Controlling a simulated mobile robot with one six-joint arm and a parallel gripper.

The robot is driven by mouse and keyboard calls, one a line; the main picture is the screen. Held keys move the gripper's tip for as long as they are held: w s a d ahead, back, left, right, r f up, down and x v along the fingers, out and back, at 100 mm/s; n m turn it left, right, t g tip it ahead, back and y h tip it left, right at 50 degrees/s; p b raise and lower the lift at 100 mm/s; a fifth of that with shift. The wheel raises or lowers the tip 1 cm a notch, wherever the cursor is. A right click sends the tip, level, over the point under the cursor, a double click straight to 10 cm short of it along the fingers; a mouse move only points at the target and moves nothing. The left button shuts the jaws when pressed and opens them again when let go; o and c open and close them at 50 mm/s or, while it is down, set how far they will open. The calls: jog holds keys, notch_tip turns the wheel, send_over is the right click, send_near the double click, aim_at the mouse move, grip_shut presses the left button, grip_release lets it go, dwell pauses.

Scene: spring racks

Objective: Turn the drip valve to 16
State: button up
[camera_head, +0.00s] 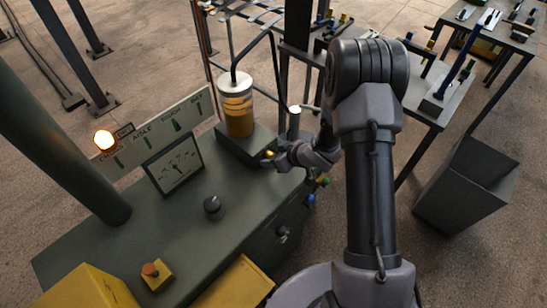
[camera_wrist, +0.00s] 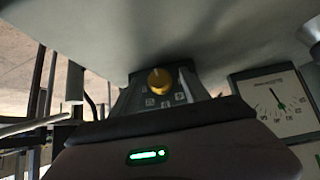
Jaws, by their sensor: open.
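The drip valve appears to be the small brass-yellow knob (camera_head: 268,154) on the dark block below the amber oil reservoir (camera_head: 238,112). In the wrist view the round knob (camera_wrist: 159,81) is near the middle, with a pale pointer mark on top and small pale markings on the face below it. The markings are too small to read, so I cannot tell the setting. My gripper (camera_head: 277,155) is open at the knob, with a dark finger on each side of it in the wrist view. I cannot tell whether the fingers touch it.
A dial gauge (camera_head: 175,167) stands on the green bench (camera_head: 190,235), left of the block. A black knob (camera_head: 213,207), an orange-topped button (camera_head: 150,270) and a lit lamp (camera_head: 104,139) are also there. A grey bin (camera_head: 465,185) stands right of my arm.

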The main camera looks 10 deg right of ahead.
jog(key=shift+c, duration=0.4)
grip_shut()
jog(key=r+p, duration=0.1)
jog(key=p, duration=0.2)
jog(key=shift+d, duration=0.1)
jog(key=y+p, duration=0.1)
jog(key=p, duration=0.1)
jog(key=shift+f+m+g+p, duration=0.15)
jog(key=shift+m+g+p, duration=0.2)
jog(key=shift+m+g, duration=0.05)
jog(key=shift+w+f, duration=0.1)
jog(key=shift+f, duration=0.2)
jog(key=shift+o, duration=0.4)
grip_release()
jog(key=p+v, duration=0.5)
jog(key=v, duration=1.2)
jog(key=shift+d, duration=0.25)
